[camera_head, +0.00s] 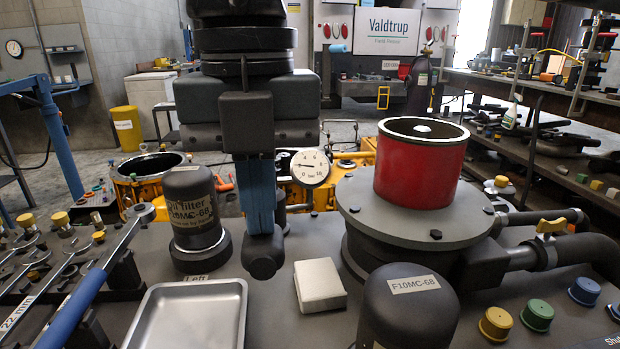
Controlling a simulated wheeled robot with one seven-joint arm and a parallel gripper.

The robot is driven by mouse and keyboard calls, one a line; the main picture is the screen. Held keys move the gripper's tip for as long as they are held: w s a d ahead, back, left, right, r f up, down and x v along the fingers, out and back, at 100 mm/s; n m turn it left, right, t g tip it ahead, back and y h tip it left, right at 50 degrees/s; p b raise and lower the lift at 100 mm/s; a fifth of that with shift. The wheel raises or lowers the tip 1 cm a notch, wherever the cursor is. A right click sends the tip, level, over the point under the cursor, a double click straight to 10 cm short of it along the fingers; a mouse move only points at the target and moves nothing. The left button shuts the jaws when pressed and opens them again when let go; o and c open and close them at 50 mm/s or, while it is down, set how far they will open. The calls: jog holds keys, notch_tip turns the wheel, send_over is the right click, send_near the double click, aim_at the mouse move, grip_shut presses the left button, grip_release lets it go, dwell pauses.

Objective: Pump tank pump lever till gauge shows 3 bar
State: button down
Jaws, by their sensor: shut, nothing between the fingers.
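My gripper (263,258) hangs from the top centre, pointing down over the grey bench. Its blue-sided fingers are together and end in a dark rounded tip. A round white gauge (310,168) stands just right of the fingers and farther back. Its thin needle points left, below the 4 mark; the exact reading is too small to be sure of. The gauge sits by yellow-orange equipment (345,163) behind the bench. I cannot make out the pump lever clearly; my gripper and arm cover part of that area.
An oil filter (190,212) stands close left of my gripper and another filter (408,310) at front right. A white block (319,286), a metal tray (190,325) and a red cylinder (420,165) on a round flange are near. Wrenches lie at left.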

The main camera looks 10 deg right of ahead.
aim_at(264, 244)
jog(key=shift+f+b, duration=1.75)
jog(key=shift+f, duration=0.6)
jog(key=shift+r+p, duration=2.05)
jog(key=shift+r, duration=1.9)
jog(key=shift+r, duration=0.1)
notch_tip(264, 244, up, 6)
jog(key=p, duration=0.3)
